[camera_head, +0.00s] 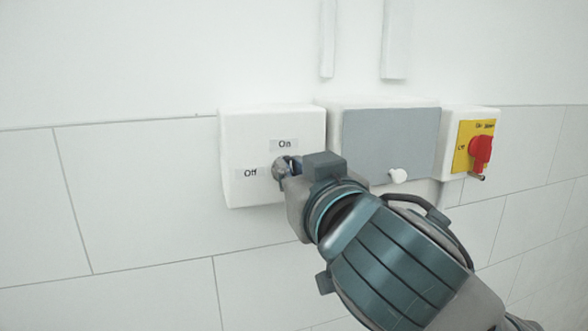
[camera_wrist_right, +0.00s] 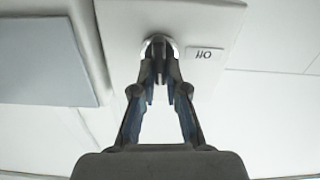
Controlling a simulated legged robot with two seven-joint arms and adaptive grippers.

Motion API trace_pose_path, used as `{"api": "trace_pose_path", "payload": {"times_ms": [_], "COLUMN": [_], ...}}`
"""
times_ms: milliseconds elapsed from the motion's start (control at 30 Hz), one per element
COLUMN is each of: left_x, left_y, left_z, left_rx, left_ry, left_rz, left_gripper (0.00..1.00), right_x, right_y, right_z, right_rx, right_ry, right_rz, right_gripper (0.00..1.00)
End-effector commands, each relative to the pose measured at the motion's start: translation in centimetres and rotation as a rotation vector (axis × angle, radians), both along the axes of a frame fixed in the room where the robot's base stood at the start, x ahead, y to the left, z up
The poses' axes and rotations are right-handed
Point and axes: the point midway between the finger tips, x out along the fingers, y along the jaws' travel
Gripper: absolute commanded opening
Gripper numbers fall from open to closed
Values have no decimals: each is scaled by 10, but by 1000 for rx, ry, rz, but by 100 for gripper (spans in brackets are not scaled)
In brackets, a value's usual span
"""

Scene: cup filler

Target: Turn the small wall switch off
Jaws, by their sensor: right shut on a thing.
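The small wall switch is a white box (camera_head: 260,130) on the wall, left of centre in the head view, with "On" and "Off" labels on its face. Its round metallic knob (camera_head: 280,168) sits below "On" and right of "Off". My right gripper (camera_head: 288,167) is shut on the knob, and my wrist hides part of it. In the wrist view the fingertips meet at the shiny knob (camera_wrist_right: 158,44), next to the upside-down "Off" label (camera_wrist_right: 207,54). The knob's exact angle is hard to tell. My left gripper is not in view.
A grey-fronted box (camera_head: 390,138) with a small white knob (camera_head: 398,175) stands just right of the switch box. Further right is a yellow panel with a red rotary switch (camera_head: 481,152). Conduits run up the wall above. The tiled wall to the left is clear.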

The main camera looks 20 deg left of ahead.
Motion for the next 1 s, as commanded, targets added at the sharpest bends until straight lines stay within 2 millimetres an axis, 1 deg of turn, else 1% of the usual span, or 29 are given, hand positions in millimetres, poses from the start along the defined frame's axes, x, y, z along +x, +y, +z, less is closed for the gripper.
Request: {"api": "trace_pose_path", "payload": {"times_ms": [267,1000], "left_x": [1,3], "left_y": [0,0], "left_z": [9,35], "left_rx": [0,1], "left_ry": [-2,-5], "left_rz": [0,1], "left_gripper": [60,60], "right_x": [-2,-6], "right_y": [2,8], "right_z": [2,-3], "right_rx": [-180,-764], "right_ry": [-124,-518], "right_rz": [1,2], "right_gripper": [0,0]}}
